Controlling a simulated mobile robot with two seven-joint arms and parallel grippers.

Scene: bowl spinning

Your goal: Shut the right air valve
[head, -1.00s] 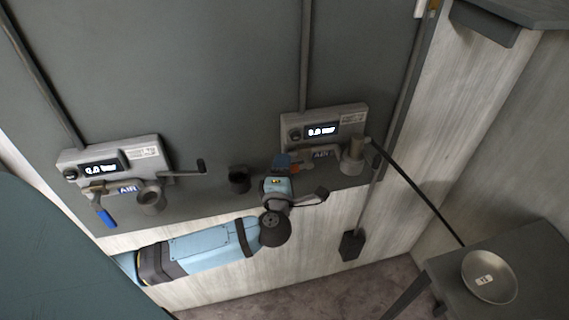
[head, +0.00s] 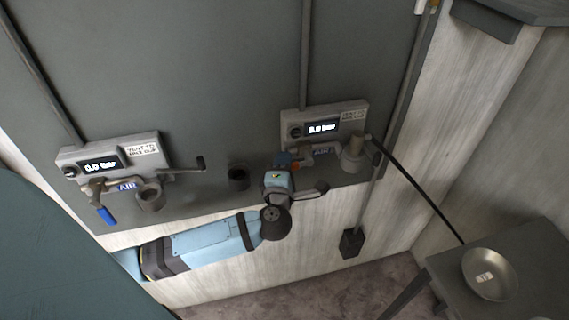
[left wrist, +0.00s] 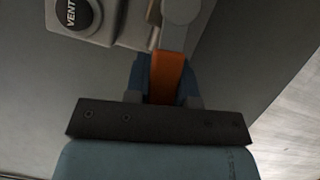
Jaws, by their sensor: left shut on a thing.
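The right air valve is on the right panel unit (head: 325,120), beside its AIR label (head: 322,151). Its orange lever (left wrist: 168,75) sits between the blue fingers of my left gripper (left wrist: 165,85) in the left wrist view. My left gripper (head: 287,161) is shut on this lever, which hangs down from the grey valve body (left wrist: 181,12). In the head view the lever is mostly hidden by the gripper. The right display (head: 322,127) is lit, but its first digit is hard to read. My right gripper is not in view.
The left unit (head: 110,155) reads 0.0 bar and has a blue valve lever (head: 106,215). A crank (head: 190,166) sticks out from it. A dark cup (head: 238,178) sits between the units. A black rod (head: 420,192) slopes toward a table (head: 535,260) with a metal bowl (head: 490,275).

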